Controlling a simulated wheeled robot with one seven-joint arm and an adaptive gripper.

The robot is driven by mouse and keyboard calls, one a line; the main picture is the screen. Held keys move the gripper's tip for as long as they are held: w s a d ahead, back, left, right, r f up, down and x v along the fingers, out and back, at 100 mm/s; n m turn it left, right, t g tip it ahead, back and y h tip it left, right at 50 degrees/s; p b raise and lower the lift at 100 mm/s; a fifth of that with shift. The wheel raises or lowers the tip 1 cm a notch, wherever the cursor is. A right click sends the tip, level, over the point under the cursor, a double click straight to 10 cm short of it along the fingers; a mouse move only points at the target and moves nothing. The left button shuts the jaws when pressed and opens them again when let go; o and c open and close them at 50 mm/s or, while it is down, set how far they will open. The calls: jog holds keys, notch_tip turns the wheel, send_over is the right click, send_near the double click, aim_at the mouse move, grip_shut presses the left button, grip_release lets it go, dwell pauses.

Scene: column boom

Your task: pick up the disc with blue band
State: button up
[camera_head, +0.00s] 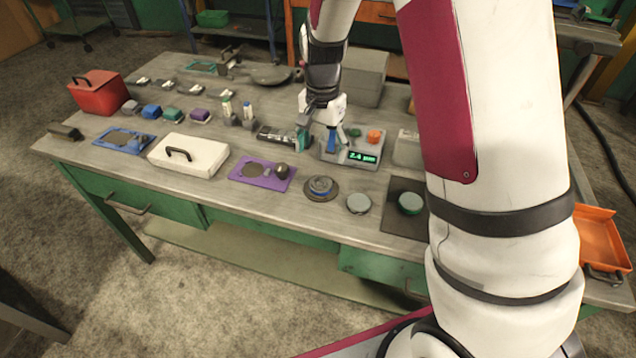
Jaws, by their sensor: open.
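A grey disc with a blue band (320,188) sits on a dark round base near the front edge of the workbench. My gripper (317,141) is open, pointing down behind the disc and apart from it. Its fingers are over the area between a black item (276,135) and a grey scale (362,154) with a lit green display. I see nothing held between the fingers. The exact height of the fingertips above the bench is hard to tell.
A grey-green disc (359,204) and a green disc (410,203) on a dark mat lie right of the banded disc. A purple tray (246,176) with a dark ball is left. A white lidded box (188,155) stands farther left. My arm covers the bench's right part.

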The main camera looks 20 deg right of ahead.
aim_at(320, 184)
notch_tip(320, 184, down, 11)
jog(key=shift+w+a+f+p, duration=0.1)
jog(key=shift+p, duration=0.4)
jog(key=c, duration=1.7)
